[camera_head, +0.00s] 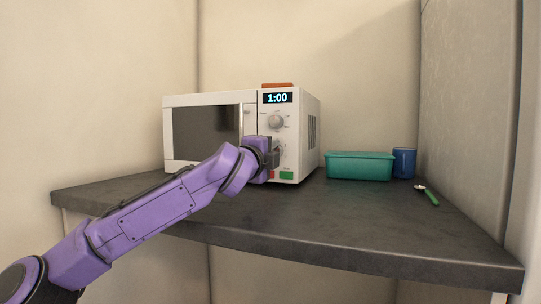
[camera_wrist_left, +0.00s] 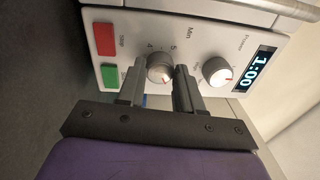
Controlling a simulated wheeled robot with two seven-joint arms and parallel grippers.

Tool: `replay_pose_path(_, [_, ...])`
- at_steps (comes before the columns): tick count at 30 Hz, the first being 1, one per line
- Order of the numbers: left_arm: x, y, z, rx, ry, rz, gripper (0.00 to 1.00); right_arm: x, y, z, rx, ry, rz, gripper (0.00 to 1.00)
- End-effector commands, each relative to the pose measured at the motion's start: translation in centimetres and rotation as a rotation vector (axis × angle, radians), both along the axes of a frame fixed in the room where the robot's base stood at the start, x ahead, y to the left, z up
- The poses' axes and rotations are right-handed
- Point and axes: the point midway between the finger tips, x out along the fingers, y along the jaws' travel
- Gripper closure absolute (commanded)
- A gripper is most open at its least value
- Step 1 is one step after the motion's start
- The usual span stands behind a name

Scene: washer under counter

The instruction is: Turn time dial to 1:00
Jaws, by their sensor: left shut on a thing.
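A white microwave (camera_head: 311,103) stands on the dark counter, and its display (camera_head: 278,98) reads 1:00. The display also reads 1:00 in the left wrist view (camera_wrist_left: 258,72). The time dial (camera_wrist_left: 159,66), marked "Min", is the lower of two knobs on the panel. My left gripper (camera_wrist_left: 160,80) has one finger on each side of it and is shut on it. In the head view my left gripper (camera_head: 273,153) covers this dial. The upper power knob (camera_head: 276,121) is free and shows beside the fingers in the wrist view (camera_wrist_left: 217,71). My right gripper is not in view.
A red stop button (camera_wrist_left: 104,39) and a green start button (camera_wrist_left: 109,75) sit below the dial. A teal container (camera_head: 360,167), a blue mug (camera_head: 404,163) and a green-handled spoon (camera_head: 428,194) are on the counter (camera_head: 330,222) at right. The counter's front is clear.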

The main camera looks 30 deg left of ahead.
Motion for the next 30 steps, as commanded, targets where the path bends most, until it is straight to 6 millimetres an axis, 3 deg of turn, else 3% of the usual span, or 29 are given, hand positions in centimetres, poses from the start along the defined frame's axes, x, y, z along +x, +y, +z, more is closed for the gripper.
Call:
replay_pose_path(3, [0.0, 0.0, 0.0, 0.001, -0.001, 0.001, 0.95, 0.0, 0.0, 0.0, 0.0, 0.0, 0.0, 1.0])
replay_pose_path(4, [0.0, 0.1, 0.0, 0.001, -0.001, 0.001, 0.55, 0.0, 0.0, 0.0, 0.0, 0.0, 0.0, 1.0])
replay_pose_path(6, [0.0, 0.0, 0.0, 0.001, -0.001, 0.001, 0.39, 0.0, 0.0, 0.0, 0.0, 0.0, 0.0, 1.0])
replay_pose_path(14, [-0.1, 0.0, 0.0, 0.001, -0.001, 0.0, 0.39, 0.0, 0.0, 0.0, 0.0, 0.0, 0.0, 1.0])
replay_pose_path(17, [-0.9, -0.2, 0.0, 0.0, -0.002, 0.0, 0.39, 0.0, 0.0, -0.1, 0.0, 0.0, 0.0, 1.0])
replay_pose_path(24, [-6.4, -1.3, -0.2, 0.001, -0.006, -0.001, 0.39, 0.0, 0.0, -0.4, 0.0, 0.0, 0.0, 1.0])
replay_pose_path(30, [-9.7, -2.0, -0.5, 0.002, -0.003, 0.0, 0.39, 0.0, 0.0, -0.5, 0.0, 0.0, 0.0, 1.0])
